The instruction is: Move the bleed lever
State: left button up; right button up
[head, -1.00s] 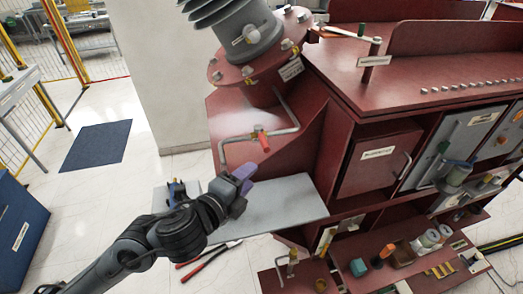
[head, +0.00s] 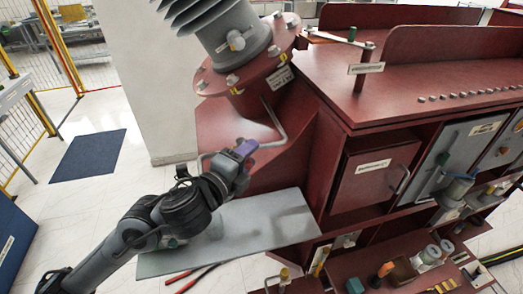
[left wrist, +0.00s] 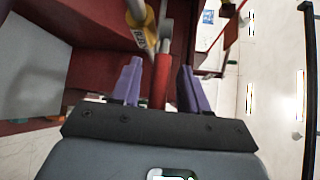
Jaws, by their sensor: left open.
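The bleed lever (left wrist: 161,80) has a red handle and shows in the left wrist view between my two purple fingers, with a gap on each side. A yellow tag (left wrist: 150,40) sits by its far end, near the grey pipe (left wrist: 137,12). My left gripper (left wrist: 160,72) is open around the handle. In the head view my left gripper (head: 245,148) is in front of the pipe (head: 276,121) under the big bushing, and it hides the lever. My right gripper is not in view.
The dark red transformer body (head: 345,90) fills the right side. The ribbed grey bushing (head: 225,30) rises above the pipe. A grey shelf plate (head: 240,232) lies below my left arm. A red-handled tool (head: 190,281) lies on the floor beneath it.

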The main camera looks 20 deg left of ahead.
pick_arm(q)
jog(key=shift+w+d+f, duration=0.1)
jog(key=shift+w+f, duration=0.05)
jog(key=shift+w, duration=0.5)
grip_shut()
